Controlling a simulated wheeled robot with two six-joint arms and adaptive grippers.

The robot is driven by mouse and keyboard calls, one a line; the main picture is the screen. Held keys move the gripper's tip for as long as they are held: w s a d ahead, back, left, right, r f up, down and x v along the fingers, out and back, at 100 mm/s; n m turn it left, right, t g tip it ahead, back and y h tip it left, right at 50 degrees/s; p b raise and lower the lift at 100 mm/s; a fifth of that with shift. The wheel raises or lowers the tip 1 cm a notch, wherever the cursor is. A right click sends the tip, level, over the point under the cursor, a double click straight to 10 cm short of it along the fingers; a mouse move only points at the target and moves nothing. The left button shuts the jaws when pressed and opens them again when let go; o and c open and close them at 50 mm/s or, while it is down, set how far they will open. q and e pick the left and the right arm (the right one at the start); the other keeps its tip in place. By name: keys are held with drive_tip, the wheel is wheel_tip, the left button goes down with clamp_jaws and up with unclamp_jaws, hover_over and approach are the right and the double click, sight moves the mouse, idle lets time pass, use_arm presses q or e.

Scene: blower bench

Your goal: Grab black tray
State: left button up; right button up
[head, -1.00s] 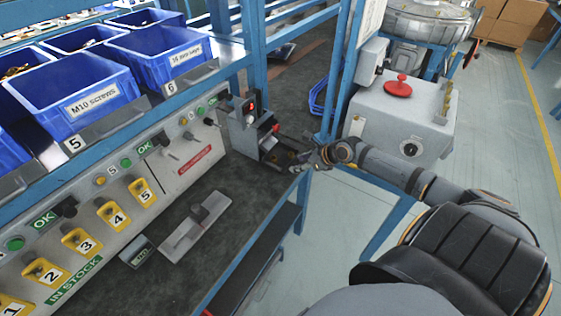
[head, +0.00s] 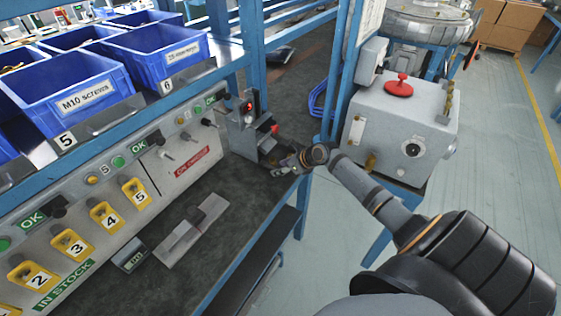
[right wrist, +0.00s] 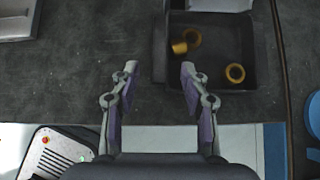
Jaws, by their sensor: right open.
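The black tray (right wrist: 217,50) lies on the dark bench top in the right wrist view, with a few yellow rings (right wrist: 235,73) inside it. My right gripper (right wrist: 158,72) is open and empty. Its right finger overlaps the tray's near left part, and its left finger is over bare bench outside the left wall. I cannot tell the height of the fingers above the tray. In the head view the right gripper (head: 283,170) is at the bench's right edge, beside the grey test device, and mostly hides the tray. My left gripper is not in view.
The grey device (head: 243,132) with a red light stands directly behind the tray. A blue post (head: 333,90) rises to its right. A grey fixture plate (head: 188,236) lies on the bench at front left. Blue screw bins (head: 75,95) stand on the shelf.

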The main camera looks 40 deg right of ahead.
drive_tip(key=shift+x, duration=1.15)
drive_tip(key=shift+s+r, duration=0.1)
drive_tip(key=shift+c, duration=0.6)
clamp_jaws()
